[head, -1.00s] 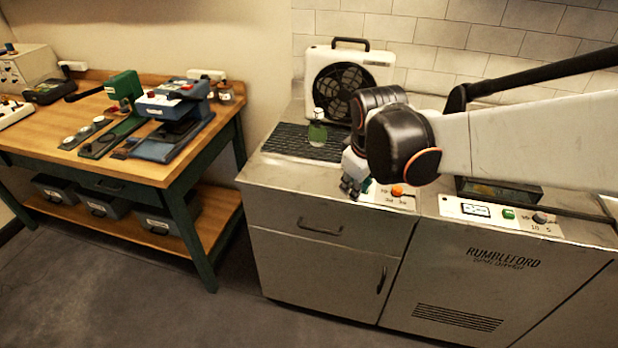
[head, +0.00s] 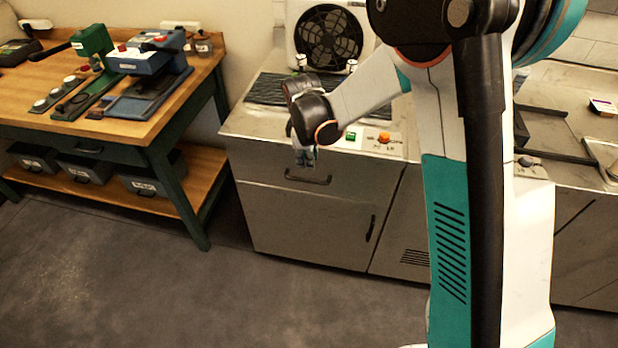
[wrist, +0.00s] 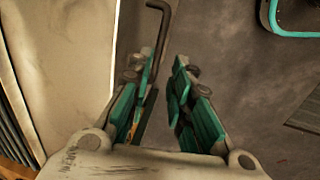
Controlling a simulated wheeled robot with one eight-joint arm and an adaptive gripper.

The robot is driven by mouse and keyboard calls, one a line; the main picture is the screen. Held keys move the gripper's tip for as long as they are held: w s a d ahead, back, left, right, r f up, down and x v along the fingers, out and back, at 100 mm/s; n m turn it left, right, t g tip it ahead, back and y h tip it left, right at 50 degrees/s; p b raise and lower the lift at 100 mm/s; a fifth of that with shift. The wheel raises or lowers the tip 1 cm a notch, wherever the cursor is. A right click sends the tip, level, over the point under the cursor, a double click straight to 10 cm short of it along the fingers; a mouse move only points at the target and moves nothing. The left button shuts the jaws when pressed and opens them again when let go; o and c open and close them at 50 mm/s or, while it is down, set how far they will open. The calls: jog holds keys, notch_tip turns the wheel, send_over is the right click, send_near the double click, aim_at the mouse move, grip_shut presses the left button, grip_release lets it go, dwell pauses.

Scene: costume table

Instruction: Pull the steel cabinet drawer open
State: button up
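The steel cabinet (head: 300,225) stands at the middle of the head view. Its upper drawer (head: 262,163) looks flush with the cabinet front. The dark bar handle (head: 307,180) runs across that drawer. My gripper (head: 304,160) points down just above and at the handle. In the wrist view, the two teal-and-grey fingers of my gripper (wrist: 166,70) stand apart. The handle (wrist: 164,28) reaches between their tips, close to the left finger. Whether it touches that finger I cannot tell. Part of the handle is hidden behind the fingers.
A door with an upright handle (head: 370,228) is below the drawer. A wooden workbench (head: 170,110) with tools stands left. The floor (head: 230,300) in front is clear.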

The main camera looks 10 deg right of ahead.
aim_at(309, 180)
jog(key=f+b, duration=0.1)
jog(key=f, duration=0.2)
jog(key=w+f+b, duration=0.1)
jog(key=f, duration=0.3)
jog(key=w+f+b, duration=0.1)
jog(key=f, duration=0.2)
jog(key=shift+d+f, duration=0.2)
jog(key=shift+d, duration=0.1)
jog(key=shift+c, duration=0.4)
grip_shut()
